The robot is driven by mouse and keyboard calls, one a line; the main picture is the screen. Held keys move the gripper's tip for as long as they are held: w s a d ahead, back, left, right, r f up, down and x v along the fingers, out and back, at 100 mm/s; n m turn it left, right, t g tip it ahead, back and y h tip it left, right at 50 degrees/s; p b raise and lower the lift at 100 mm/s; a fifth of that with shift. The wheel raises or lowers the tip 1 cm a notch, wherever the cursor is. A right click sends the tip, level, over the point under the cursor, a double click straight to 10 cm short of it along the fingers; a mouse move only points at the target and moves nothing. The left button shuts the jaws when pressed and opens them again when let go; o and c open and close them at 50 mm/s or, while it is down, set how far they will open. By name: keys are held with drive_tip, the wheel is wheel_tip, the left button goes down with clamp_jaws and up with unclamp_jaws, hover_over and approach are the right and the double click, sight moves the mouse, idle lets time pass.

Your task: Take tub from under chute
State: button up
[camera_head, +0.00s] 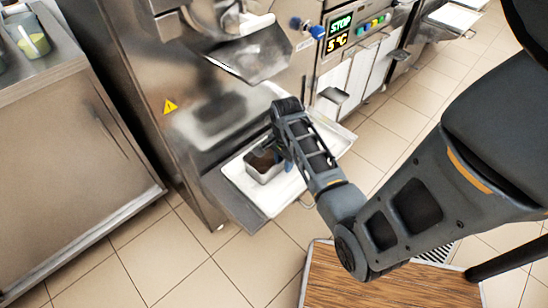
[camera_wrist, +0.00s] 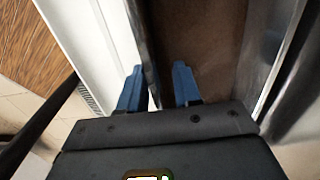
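The tub (camera_head: 265,176) is a small grey metal box with brown contents. It sits on a white tray on the shelf below the machine's chute (camera_head: 250,55). My gripper (camera_head: 280,151) is at the tub's right side, pointing down. In the wrist view the tub (camera_wrist: 205,45) fills the upper middle, brown inside. My gripper's blue fingertips (camera_wrist: 158,88) are apart on either side of the tub's near wall, one over the tray and one over the brown contents. A gap shows between the wall and the right fingertip. The far part of the tub is cut off by the frame.
The white tray (camera_head: 285,196) lies under the tub. The machine's steel front stands close behind, with a lit display (camera_head: 340,32) reading STOP and 5 °C. A steel counter (camera_head: 60,150) is at the left. A wood-topped surface (camera_head: 385,290) is at the bottom. Tiled floor is clear between.

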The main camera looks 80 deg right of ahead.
drive_tip(key=shift+c, duration=0.5)
clamp_jaws()
